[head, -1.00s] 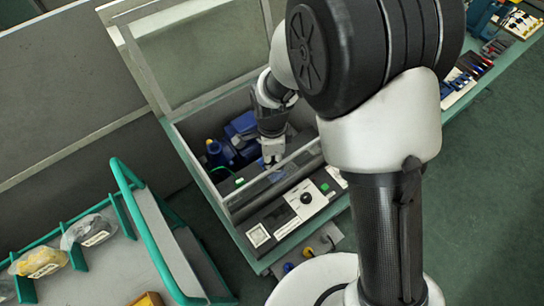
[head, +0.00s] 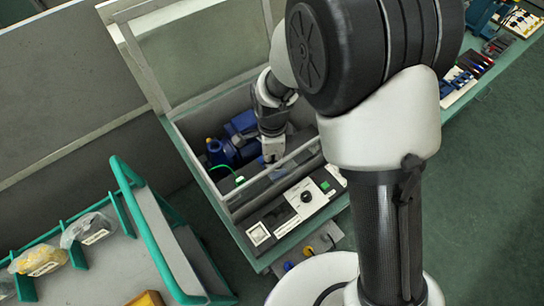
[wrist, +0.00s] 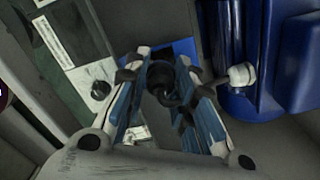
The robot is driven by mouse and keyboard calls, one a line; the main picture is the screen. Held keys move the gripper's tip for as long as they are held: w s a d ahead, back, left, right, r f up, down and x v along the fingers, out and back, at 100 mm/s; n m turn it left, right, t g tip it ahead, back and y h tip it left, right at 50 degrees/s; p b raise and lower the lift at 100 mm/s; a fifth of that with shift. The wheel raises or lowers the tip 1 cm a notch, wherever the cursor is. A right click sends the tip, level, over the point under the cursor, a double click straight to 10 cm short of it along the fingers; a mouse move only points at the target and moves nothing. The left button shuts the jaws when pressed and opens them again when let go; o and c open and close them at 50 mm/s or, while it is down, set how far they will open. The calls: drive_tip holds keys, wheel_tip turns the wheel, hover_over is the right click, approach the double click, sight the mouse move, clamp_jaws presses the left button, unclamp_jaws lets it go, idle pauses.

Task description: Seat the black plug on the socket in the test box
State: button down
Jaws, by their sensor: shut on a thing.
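My gripper (wrist: 162,88) is inside the open test box (head: 182,145), above its floor; it also shows in the head view (head: 271,156). In the wrist view its blue-padded fingers are closed around a dark round piece, the black plug (wrist: 160,75). The plug's far end is hidden. Behind it lies a flat blue patch (wrist: 183,46); I cannot tell whether this is the socket's mount. I cannot make out the socket, or whether the plug touches anything. In the head view my gripper is right of the blue pump (head: 222,153).
The pump body (wrist: 298,65) stands close on the right in the wrist view, with a white fitting (wrist: 241,75) reaching toward my fingers. A control panel (head: 303,200) lines the box's front. A green-railed cart (head: 150,215) stands at left.

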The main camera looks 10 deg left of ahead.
drive_tip(key=shift+f+b, duration=0.4)
drive_tip(key=shift+f, duration=0.15)
idle(0.9)
drive_tip(key=shift+s+d+f, duration=0.1)
drive_tip(key=shift+s+f, duration=0.1)
idle(0.5)
drive_tip(key=c, duration=1.3)
unclamp_jaws()
drive_tip(key=shift+w, duration=0.1)
drive_tip(key=shift+o, duration=1)
drive_tip(key=shift+r+p, duration=2.85)
drive_tip(key=shift+r, duration=1.05)
